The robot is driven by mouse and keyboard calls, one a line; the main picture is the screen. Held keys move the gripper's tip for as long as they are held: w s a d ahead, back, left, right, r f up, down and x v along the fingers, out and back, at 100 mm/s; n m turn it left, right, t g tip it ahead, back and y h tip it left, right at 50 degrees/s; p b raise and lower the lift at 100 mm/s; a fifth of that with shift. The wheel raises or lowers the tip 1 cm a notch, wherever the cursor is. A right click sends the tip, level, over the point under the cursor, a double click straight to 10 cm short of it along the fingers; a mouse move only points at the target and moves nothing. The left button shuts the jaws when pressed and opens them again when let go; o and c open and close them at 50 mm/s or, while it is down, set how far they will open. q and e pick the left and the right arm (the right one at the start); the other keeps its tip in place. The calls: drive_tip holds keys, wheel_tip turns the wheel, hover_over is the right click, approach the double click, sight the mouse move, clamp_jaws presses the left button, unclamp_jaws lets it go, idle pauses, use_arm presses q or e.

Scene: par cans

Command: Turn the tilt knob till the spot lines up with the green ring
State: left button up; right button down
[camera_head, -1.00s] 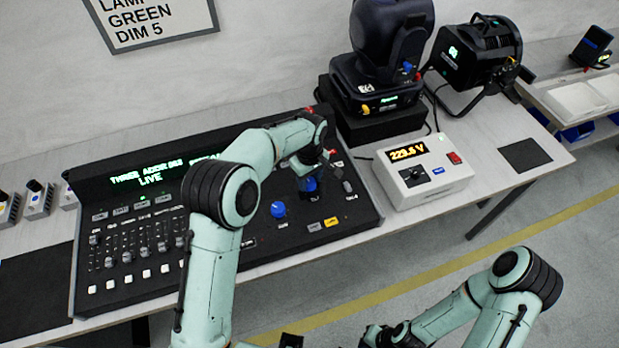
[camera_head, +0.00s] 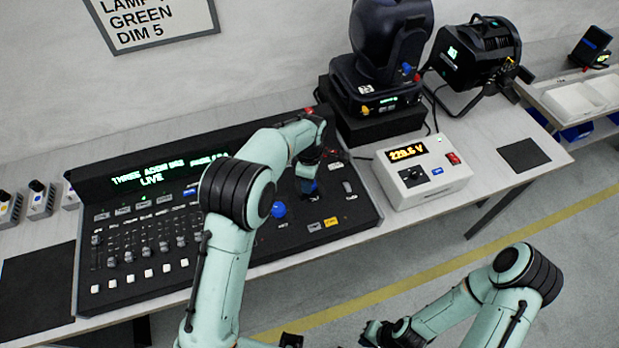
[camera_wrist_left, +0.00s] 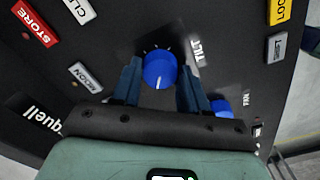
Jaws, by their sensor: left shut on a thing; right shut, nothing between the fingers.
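The blue tilt knob (camera_wrist_left: 160,69) stands on the black console, beside its "TILT" label in the left wrist view. Its white pointer line faces the lower edge of that view. My left gripper (camera_wrist_left: 158,88) is shut on it, one finger on each side. In the head view my left gripper (camera_head: 307,181) is over the console's right part and mostly covers the knob. My right gripper (camera_head: 378,334) is shut and empty at the bottom edge, away from the console. Neither the light spot nor the green ring is in view.
A second blue knob, marked PAN, (camera_head: 279,209) sits close to the left gripper. A moving-head lamp (camera_head: 385,50) and a white voltage box (camera_head: 425,172) stand behind and right. Faders and buttons fill the console's left part (camera_head: 135,245).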

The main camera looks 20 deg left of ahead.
idle(0.4)
use_arm(q)
drive_tip(key=o, duration=1.1)
drive_tip(key=shift+c, duration=0.2)
wheel_tip(320, 180, up, 13)
drive_tip(key=p, duration=0.1)
drive_tip(key=shift+r, duration=0.2)
use_arm(e)
drive_tip(key=shift+w+r, duration=0.75)
drive_tip(key=shift+r, duration=0.15)
